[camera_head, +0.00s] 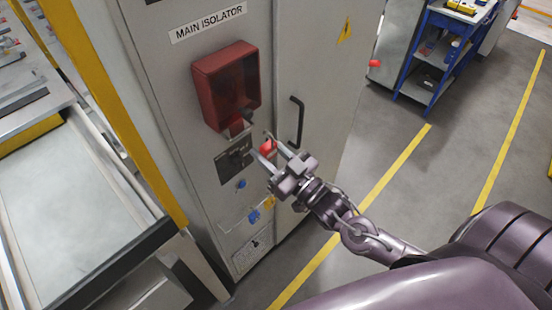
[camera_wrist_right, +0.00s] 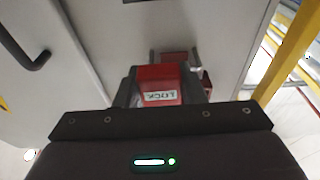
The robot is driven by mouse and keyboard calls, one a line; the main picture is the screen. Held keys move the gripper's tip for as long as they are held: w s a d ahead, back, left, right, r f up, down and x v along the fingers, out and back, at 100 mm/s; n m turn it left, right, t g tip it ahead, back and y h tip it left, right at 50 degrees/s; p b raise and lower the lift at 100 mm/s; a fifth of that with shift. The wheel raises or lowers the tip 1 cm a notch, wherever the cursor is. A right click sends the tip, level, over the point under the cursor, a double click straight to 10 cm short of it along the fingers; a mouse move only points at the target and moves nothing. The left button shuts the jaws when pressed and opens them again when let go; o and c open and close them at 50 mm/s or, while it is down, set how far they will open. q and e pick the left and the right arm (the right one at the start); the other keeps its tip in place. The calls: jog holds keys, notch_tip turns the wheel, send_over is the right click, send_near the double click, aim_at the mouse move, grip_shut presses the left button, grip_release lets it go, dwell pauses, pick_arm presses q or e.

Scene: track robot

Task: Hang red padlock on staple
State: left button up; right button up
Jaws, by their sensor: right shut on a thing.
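The red padlock (camera_head: 267,147) is between the fingers of my right gripper (camera_head: 268,153), in front of the grey cabinet. In the right wrist view the padlock (camera_wrist_right: 160,86) shows its white label, and the gripper is shut on its body. A dark switch plate (camera_head: 233,160) is on the cabinet front, just left of the fingertips. The staple cannot be made out clearly. Whether the padlock's shackle touches anything is hidden. My left gripper is not in view.
A red box (camera_head: 227,86) sticks out above the plate, and a black door handle (camera_head: 297,122) stands to the right. A blue knob (camera_head: 241,184) and a blue item (camera_head: 254,216) are below. A yellow post (camera_head: 115,105) borders the left; open floor lies right.

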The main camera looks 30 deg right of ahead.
jog(key=shift+f+b+x, duration=0.2)
jog(key=shift+b+x, duration=0.25)
jog(key=shift+x, duration=0.55)
jog(key=shift+f+b+x, duration=0.2)
jog(key=shift+b+x, duration=0.25)
jog(key=shift+x, duration=0.55)
jog(key=shift+f+b+x, duration=0.2)
jog(key=shift+b+x, duration=0.25)
jog(key=shift+x, duration=0.6)
jog(key=shift+f+b, duration=0.4)
jog(key=shift+f, duration=0.4)
jog(key=o, duration=1.1)
jog(key=shift+f, duration=0.1)
